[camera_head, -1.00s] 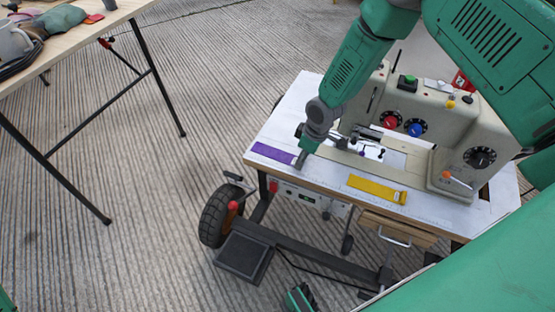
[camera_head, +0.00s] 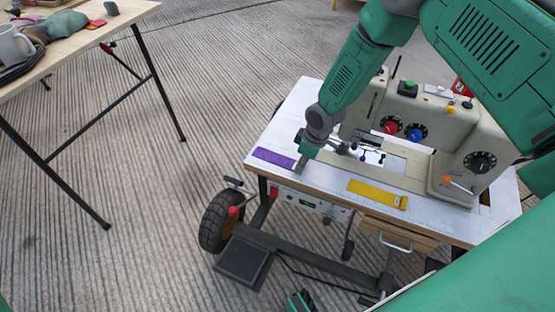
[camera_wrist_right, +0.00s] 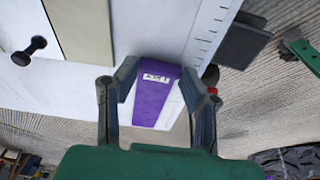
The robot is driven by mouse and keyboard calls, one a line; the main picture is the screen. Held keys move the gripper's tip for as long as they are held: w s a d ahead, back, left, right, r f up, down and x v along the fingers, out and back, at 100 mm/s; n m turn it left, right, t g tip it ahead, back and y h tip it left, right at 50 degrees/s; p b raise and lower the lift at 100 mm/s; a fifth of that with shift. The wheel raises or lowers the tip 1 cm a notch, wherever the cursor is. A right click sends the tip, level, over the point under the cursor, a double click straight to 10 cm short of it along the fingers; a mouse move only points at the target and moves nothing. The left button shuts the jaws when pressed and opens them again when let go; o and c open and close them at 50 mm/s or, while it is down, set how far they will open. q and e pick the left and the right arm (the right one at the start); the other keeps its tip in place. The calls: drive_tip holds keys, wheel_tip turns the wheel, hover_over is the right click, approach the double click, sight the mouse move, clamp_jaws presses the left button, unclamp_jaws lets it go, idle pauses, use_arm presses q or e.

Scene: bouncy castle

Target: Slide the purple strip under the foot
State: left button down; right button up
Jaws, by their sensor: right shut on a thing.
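The purple strip (camera_head: 273,157) lies along the left front edge of the white sewing table (camera_head: 290,125). My right gripper (camera_head: 301,164) reaches down to its right end. In the right wrist view, the purple strip (camera_wrist_right: 154,92) runs between the two fingers of my right gripper (camera_wrist_right: 159,78), which are shut on it. The sewing machine (camera_head: 450,130) stands behind, with its metal foot area (camera_head: 370,153) to the right of my gripper. The foot itself is too small and cluttered to make out.
A yellow strip (camera_head: 377,194) lies on the table in front of the machine. A ruler scale marks the table's front edge. A drawer (camera_head: 398,232) and a pedal (camera_head: 243,262) are below. A wooden table (camera_head: 75,22) with a mug is at upper left.

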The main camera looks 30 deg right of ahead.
drive_tip(key=shift+r+p, duration=0.8)
drive_tip(key=shift+r, duration=0.25)
drive_tip(key=shift+r+p, duration=1.8)
drive_tip(key=shift+r, duration=0.25)
drive_tip(key=shift+f, duration=0.1)
